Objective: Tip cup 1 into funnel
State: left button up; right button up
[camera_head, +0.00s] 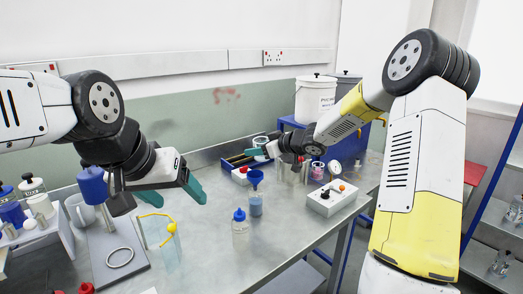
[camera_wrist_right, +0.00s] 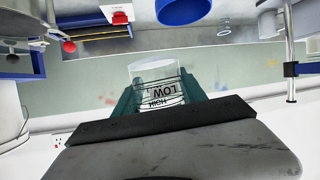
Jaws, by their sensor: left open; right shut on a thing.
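My right gripper (camera_head: 263,151) is shut on a clear cup (camera_head: 260,141) at the back middle of the bench. In the right wrist view the cup (camera_wrist_right: 158,85) sits between the teal fingers (camera_wrist_right: 158,98), with LOW and HIGH marks that read upside down. I cannot tell what is in it. The blue funnel (camera_head: 255,176) sits on a clear vessel (camera_head: 256,203), below and in front of the cup in the head view, apart from it. The funnel rim (camera_wrist_right: 183,10) also shows at the wrist view's top. My left gripper (camera_head: 176,195) is open and empty over the left bench.
A blue-capped bottle (camera_head: 240,222) stands in front of the funnel. A white control box (camera_head: 332,197) is to its right. The front middle of the bench is clear.

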jog(key=shift+r, duration=1.5)
